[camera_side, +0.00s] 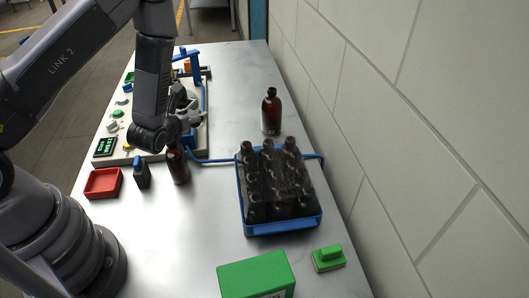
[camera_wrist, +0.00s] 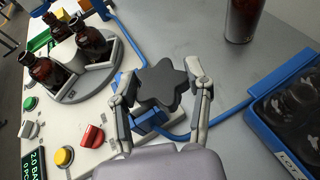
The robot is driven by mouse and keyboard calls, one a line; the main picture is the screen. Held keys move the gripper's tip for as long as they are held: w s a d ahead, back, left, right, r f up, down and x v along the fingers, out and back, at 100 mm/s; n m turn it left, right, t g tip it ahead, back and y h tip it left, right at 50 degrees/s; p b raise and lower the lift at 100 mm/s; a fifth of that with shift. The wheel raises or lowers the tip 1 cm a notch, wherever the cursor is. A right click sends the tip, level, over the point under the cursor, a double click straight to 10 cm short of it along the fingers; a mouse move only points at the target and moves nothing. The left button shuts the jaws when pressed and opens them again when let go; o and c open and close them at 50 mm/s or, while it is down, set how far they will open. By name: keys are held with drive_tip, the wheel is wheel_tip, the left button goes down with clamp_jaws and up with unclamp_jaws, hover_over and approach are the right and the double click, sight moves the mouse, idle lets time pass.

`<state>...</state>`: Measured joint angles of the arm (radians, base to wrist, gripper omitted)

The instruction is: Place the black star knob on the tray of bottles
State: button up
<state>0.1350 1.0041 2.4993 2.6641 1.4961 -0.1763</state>
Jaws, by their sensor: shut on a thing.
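The black star knob (camera_wrist: 160,86) is between the fingers of my gripper (camera_wrist: 162,84) in the wrist view, and the fingers are shut on it. It is held over the edge of the white machine panel. In the side view my gripper (camera_side: 186,112) is above the panel's right edge, and the arm mostly hides the knob there. The blue tray of bottles (camera_side: 283,228) stands to the right and nearer on the table, filled with several dark bottles (camera_side: 268,175). Its corner shows at the right in the wrist view (camera_wrist: 268,132).
A lone amber bottle (camera_side: 271,112) stands behind the tray. A blue hose (camera_side: 220,160) crosses behind the tray.

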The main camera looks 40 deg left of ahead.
drive_tip(key=w+d+r, duration=0.1)
drive_tip(key=d, duration=0.3)
drive_tip(key=w+d+r+m+h, duration=0.1)
drive_tip(key=d, duration=0.3)
drive_tip(key=w+d+r+h, duration=0.1)
drive_tip(key=d, duration=0.4)
drive_tip(key=shift+r+m+t, duration=0.25)
drive_tip(key=shift+m+t, duration=0.05)
drive_tip(key=shift+t, duration=0.1)
wheel_tip(320, 180, up, 2)
drive_tip(key=m+h, duration=0.1)
hover_over(275, 165)
drive_tip(key=shift+f, duration=3.75)
drive_tip(key=shift+f, duration=0.15)
drive_tip(key=o, duration=1.1)
drive_tip(key=shift+c, duration=0.2)
